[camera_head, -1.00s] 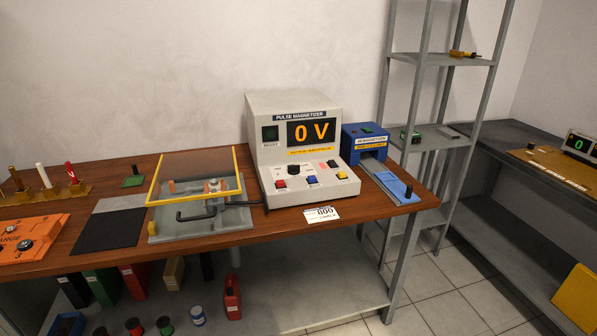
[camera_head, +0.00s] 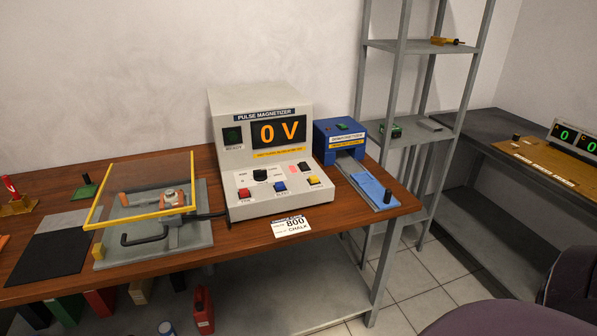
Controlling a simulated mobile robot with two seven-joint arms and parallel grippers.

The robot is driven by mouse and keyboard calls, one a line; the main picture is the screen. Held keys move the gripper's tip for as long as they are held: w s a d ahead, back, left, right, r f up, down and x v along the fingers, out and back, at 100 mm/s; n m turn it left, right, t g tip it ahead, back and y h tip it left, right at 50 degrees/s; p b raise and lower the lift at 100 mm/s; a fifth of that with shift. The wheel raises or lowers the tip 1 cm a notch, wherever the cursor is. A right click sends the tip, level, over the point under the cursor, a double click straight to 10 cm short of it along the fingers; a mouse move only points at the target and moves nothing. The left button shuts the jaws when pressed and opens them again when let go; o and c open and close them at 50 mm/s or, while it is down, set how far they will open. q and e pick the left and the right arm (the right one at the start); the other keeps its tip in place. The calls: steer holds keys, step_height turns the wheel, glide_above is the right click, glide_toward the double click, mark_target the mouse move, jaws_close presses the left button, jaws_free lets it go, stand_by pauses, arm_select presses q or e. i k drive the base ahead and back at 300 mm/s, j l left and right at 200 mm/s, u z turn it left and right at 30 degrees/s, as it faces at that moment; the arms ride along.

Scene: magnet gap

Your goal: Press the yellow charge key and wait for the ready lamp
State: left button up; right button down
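The pulse magnetizer (camera_head: 230,110) is a pale box on the wooden bench, its display (camera_head: 279,132) reading 0 V in orange. The yellow key (camera_head: 313,181) is on the right of its sloped front panel, with a blue key (camera_head: 280,187) and a red key (camera_head: 244,193) to its left. A dark green, unlit-looking square marked READY (camera_head: 232,135) is left of the display. A card reading 800 and CHALK (camera_head: 291,226) lies at the bench front.
A fixture with a tilted yellow-framed clear guard (camera_head: 148,213) stands left of the magnetizer. A blue demagnetizer (camera_head: 340,140) with a slide stands to its right. A grey shelf rack (camera_head: 401,85) is beyond, then a dark bench. Tiled floor (camera_head: 410,285) is open in front.

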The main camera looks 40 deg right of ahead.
mark_target(312, 179)
steer(key=i+l+u, duration=0.1)
steer(key=l, duration=0.3)
steer(key=l+u, duration=0.15)
steer(key=l, duration=0.3)
steer(key=i+l, duration=0.1)
steer(key=l, duration=0.85)
steer(key=i, duration=0.05)
